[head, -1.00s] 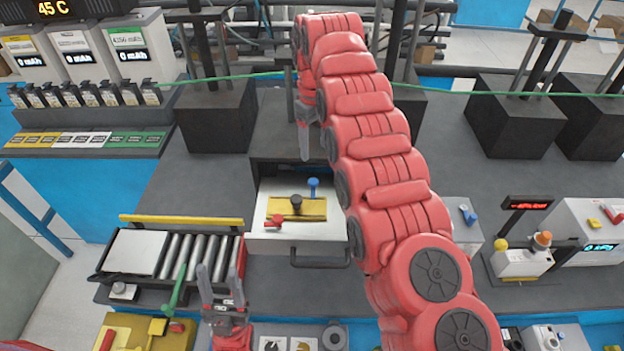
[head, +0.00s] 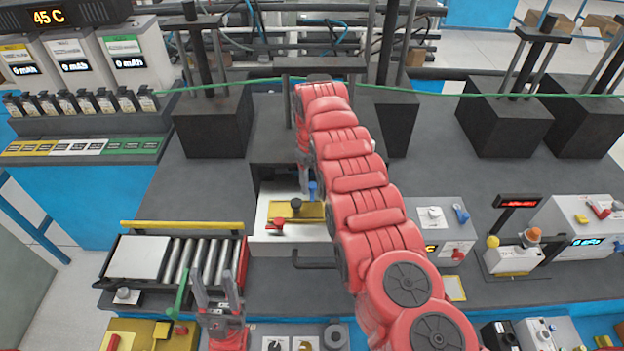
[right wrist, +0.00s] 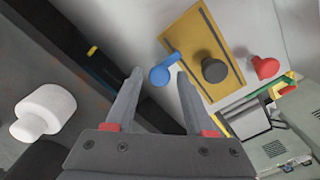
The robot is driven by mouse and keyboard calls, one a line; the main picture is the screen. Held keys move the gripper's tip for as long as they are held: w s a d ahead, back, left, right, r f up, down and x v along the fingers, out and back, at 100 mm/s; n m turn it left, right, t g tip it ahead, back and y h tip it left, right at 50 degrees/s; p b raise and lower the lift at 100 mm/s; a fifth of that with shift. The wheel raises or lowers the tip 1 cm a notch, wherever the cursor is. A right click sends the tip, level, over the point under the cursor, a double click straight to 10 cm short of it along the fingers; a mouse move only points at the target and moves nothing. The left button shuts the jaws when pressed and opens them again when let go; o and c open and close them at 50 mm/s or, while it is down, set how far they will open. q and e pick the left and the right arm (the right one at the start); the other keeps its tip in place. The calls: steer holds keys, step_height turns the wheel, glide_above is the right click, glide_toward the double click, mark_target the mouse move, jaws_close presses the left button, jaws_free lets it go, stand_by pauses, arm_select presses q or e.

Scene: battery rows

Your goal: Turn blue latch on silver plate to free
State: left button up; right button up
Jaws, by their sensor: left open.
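The blue latch (head: 313,190) stands on a silver plate (head: 268,238), behind a yellow strip (head: 310,211) with a black knob (head: 296,205) and beside a red latch (head: 275,224). My right gripper (head: 304,188) reaches down at the latch; its arm hides part of the plate's right side. In the right wrist view the fingers are apart, and the blue latch (right wrist: 164,73) shows between the fingertips. Whether they touch it I cannot tell. My left gripper (head: 211,274) is open and empty, beside the rollers at the lower left.
A dark handle (head: 318,262) sticks out in front of the plate. A roller conveyor (head: 185,258) with a yellow rail stands left of it. A white round knob (right wrist: 45,110) shows in the right wrist view. A green cord (head: 250,82) spans the back.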

jaws_close()
